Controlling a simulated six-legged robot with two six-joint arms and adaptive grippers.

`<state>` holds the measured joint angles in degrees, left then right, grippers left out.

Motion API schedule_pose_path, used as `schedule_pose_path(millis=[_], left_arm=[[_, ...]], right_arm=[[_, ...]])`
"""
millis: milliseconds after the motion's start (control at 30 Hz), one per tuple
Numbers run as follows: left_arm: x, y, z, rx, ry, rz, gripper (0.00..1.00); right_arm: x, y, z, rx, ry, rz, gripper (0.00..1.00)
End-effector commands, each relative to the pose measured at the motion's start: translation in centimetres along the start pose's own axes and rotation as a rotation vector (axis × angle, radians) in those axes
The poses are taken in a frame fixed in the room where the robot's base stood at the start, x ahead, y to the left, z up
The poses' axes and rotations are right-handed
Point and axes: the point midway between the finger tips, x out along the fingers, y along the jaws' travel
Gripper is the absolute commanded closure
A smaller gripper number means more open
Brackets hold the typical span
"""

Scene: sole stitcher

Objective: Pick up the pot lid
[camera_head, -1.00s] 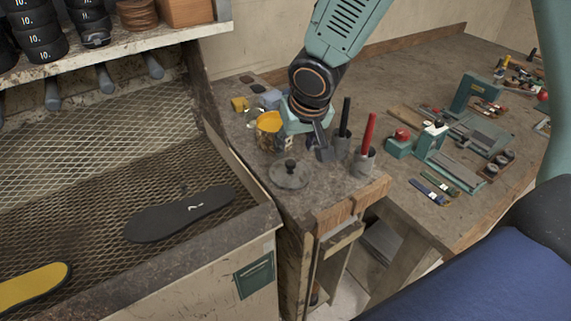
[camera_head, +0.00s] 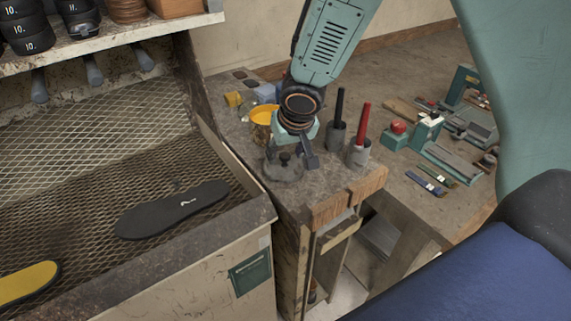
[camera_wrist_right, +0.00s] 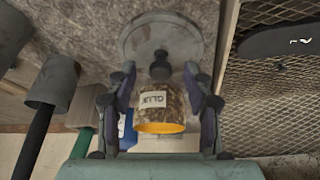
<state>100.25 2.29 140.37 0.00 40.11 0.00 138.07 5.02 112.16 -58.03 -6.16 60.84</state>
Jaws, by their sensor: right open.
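The pot lid (camera_head: 284,174) is a round grey disc with a dark knob, lying flat on the worn bench top near its front. In the right wrist view the lid (camera_wrist_right: 143,33) is at the top centre, its knob (camera_wrist_right: 160,67) between the fingertips. My right gripper (camera_head: 291,160) is open over the lid, with a finger on each side of the knob. The fingers also show in the wrist view (camera_wrist_right: 160,76), apart from the knob. The lid's far part is partly hidden by the gripper in the head view. My left gripper is not in view.
A glue pot (camera_head: 262,117) with yellow glue stands just behind the lid. Two grey cups (camera_head: 336,139) (camera_head: 358,155) holding a black and a red handle stand close on the right. A mesh tray (camera_head: 85,175) with a black sole (camera_head: 170,211) lies left.

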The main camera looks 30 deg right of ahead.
Motion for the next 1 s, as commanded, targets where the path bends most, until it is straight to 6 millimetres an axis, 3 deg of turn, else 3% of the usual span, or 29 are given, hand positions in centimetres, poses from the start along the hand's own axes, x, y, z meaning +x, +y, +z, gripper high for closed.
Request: schedule_pose_path(millis=[67,633,1000], left_arm=[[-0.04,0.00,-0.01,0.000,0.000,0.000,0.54],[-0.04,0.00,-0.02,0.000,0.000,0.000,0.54],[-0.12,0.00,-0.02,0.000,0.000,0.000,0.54]], right_arm=[[0.01,-0.02,-0.10,-0.001,0.000,0.000,0.50],[-0.02,-0.02,-0.08,-0.001,0.000,0.001,0.99],[-0.13,-0.02,-0.13,0.000,0.000,0.000,1.00]])
